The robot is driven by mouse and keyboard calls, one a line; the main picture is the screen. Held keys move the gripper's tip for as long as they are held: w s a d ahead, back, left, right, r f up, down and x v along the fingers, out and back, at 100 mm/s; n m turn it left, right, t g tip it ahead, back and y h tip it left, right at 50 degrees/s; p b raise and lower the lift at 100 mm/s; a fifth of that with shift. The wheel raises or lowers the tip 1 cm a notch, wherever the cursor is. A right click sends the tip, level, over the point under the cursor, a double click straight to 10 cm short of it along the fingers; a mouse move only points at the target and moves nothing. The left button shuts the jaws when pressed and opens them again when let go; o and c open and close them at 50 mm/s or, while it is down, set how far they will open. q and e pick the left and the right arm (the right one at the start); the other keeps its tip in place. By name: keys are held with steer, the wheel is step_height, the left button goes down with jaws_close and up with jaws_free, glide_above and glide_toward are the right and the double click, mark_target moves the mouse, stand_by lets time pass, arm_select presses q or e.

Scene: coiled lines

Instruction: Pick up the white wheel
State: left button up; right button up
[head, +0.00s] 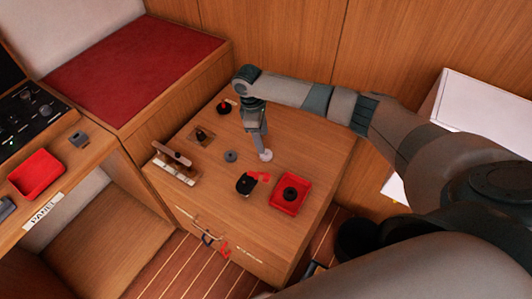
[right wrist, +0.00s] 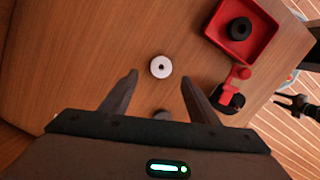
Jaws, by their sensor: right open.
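The white wheel (head: 265,155) lies flat on the wooden cabinet top, just below my right gripper in the head view. In the right wrist view the white wheel (right wrist: 161,67) is a small pale disc with a dark centre hole. It sits ahead of and between the two fingertips, not touching them. My right gripper (head: 262,149) points down over the top with its fingers apart and empty, as the right wrist view also shows (right wrist: 158,78). My left gripper is in neither view.
A red tray (head: 276,204) holding a black ring (head: 290,194) is to the right, beside a black and red object (head: 246,184). A grey ring (head: 231,156) lies left of the wheel. A clamp-like fixture (head: 176,162) stands at the left edge. Wood is bare around the wheel.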

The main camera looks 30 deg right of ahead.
mark_target(266, 155)
steer(key=shift+s+f, duration=0.1)
steer(key=shift+f, duration=0.85)
steer(key=shift+s+d+f+p, duration=0.1)
steer(key=shift+f+p, duration=0.4)
steer(key=shift+p, duration=0.05)
steer(key=f, duration=0.1)
steer(key=f+p, duration=0.1)
steer(key=f, duration=0.1)
steer(key=shift+s+d+f, duration=0.1)
steer(key=shift+s+d, duration=0.05)
steer(key=shift+s, duration=0.05)
steer(key=shift+d+f, duration=0.1)
steer(key=shift+f, duration=0.35)
steer(key=c, duration=1.1)
